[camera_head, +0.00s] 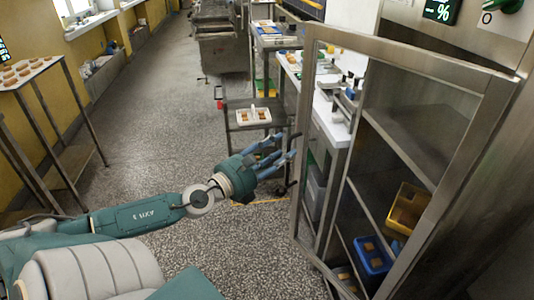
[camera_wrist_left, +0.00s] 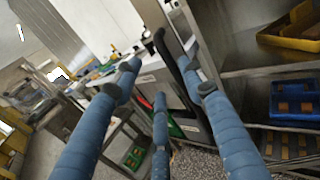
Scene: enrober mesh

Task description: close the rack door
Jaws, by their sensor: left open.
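The rack door (camera_head: 302,130) is a metal-framed door with a see-through middle, standing open in the right half of the head view. A dark bar handle (camera_head: 291,172) is on its left upright. In the left wrist view the black handle (camera_wrist_left: 176,66) runs between my spread fingers. My left gripper (camera_head: 282,155) has blue fingers and is open at the door's handle side; it also shows in the left wrist view (camera_wrist_left: 167,84). I cannot tell whether the fingers touch the handle. The rack (camera_head: 405,130) shows through the door. My right gripper is not in view.
A yellow bin (camera_head: 408,208) and a blue bin (camera_head: 373,255) sit on the rack's shelves. A cart with a white tray (camera_head: 253,116) stands beyond my left gripper. The speckled floor between is clear.

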